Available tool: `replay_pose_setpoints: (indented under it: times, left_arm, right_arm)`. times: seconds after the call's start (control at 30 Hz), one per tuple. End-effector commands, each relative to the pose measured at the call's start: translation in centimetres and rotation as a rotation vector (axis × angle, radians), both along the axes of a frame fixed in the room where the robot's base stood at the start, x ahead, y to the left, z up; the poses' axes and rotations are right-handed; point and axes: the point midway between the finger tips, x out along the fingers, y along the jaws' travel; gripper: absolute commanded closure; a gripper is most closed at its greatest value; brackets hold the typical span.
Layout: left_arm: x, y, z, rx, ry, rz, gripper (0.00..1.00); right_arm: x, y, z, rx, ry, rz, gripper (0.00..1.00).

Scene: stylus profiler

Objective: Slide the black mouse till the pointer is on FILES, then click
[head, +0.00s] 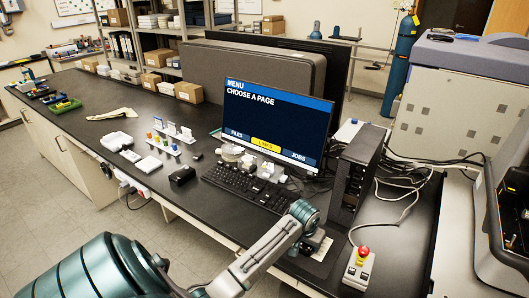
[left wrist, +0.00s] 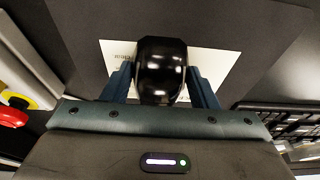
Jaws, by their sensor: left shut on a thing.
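The black mouse (left wrist: 162,68) shows in the left wrist view, over a white sheet (left wrist: 212,62) on a dark surface. My left gripper (left wrist: 161,84) is shut on the mouse, one finger along each side. In the head view my left gripper (head: 312,241) is low at the bench front, right of the keyboard; the mouse is mostly hidden there. The monitor (head: 277,112) reads MENU, CHOOSE A PAGE. FILES (head: 236,134) is at the lower left, LINKS (head: 265,144) in the middle is lit yellow, and JOBS (head: 299,156) is at the right. My right gripper is out of view.
The black keyboard (head: 246,188) lies left of my gripper. A black computer tower (head: 355,175) stands behind it to the right. A control box with a red button (head: 358,268) sits to the right, with loose cables nearby. A small black box (head: 182,176) is left of the keyboard.

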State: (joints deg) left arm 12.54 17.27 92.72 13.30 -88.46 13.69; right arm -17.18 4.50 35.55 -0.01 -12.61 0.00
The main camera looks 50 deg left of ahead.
Motion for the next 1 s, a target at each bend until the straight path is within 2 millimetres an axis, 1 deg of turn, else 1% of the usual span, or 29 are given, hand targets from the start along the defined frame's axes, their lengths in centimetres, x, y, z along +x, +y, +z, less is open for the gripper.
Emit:
replay_pose_setpoints:
  times: [0.27, 1.0]
  left_arm:
    - [-0.5, 2.0, 0.0, 0.002, 0.0, 0.001, 0.73]
    - [-1.7, 7.1, 0.0, 0.002, 0.001, 0.001, 0.73]
  right_arm:
    - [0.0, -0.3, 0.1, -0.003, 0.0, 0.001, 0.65]
    - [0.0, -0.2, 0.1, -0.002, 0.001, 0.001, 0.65]
